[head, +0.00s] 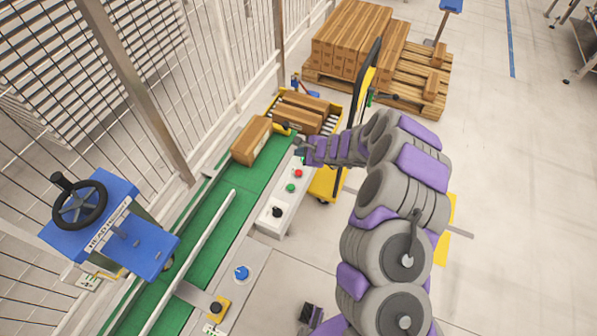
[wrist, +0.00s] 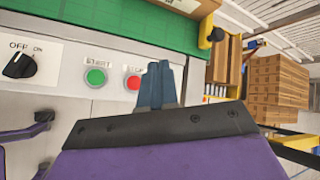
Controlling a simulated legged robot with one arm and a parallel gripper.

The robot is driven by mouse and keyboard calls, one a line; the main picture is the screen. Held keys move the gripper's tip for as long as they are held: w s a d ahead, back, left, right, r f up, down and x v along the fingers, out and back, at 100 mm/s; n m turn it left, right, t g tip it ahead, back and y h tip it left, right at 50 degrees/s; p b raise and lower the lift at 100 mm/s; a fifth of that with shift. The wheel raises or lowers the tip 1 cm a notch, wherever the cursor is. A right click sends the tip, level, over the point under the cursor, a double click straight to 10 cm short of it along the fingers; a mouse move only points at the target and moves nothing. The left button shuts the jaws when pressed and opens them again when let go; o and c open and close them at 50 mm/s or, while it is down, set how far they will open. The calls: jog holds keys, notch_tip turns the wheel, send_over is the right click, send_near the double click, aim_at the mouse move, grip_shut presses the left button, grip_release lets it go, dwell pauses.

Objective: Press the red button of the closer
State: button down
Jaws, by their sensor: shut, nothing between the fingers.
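The red button (wrist: 133,82) sits on a pale panel (wrist: 65,82), just left of my gripper (wrist: 164,64) in the wrist view. The fingers are together and empty, and partly cover the label above the button. I cannot tell whether they touch the button. The green button (wrist: 95,76), marked START, is left of the red one. A black OFF/ON knob (wrist: 20,65) is further left. In the head view, my gripper (head: 299,149) is just beyond the red button (head: 298,173), near the far end of the white control box (head: 268,222).
A green conveyor (head: 215,205) runs beside the control box, carrying a cardboard box (head: 252,140). A yellow-framed roller section with more boxes (head: 300,112) stands beyond. Stacked boxes (head: 350,38) sit on a pallet behind. A wire fence borders the left. Open floor lies right.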

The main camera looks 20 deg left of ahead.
jog(key=b, duration=0.3)
send_over(301, 174)
jog(key=f, duration=0.8)
jog(key=shift+a, duration=0.2)
jog(key=shift+f+b, duration=0.4)
jog(key=shift+b, duration=0.2)
jog(key=shift+d+f+b, duration=0.1)
jog(key=shift+f+b, duration=0.55)
jog(key=shift+b, duration=0.3)
dwell(1.8)
jog(key=shift+r, duration=0.75)
jog(key=shift+r+p, duration=1.1)
jog(key=shift+r, duration=1.4)
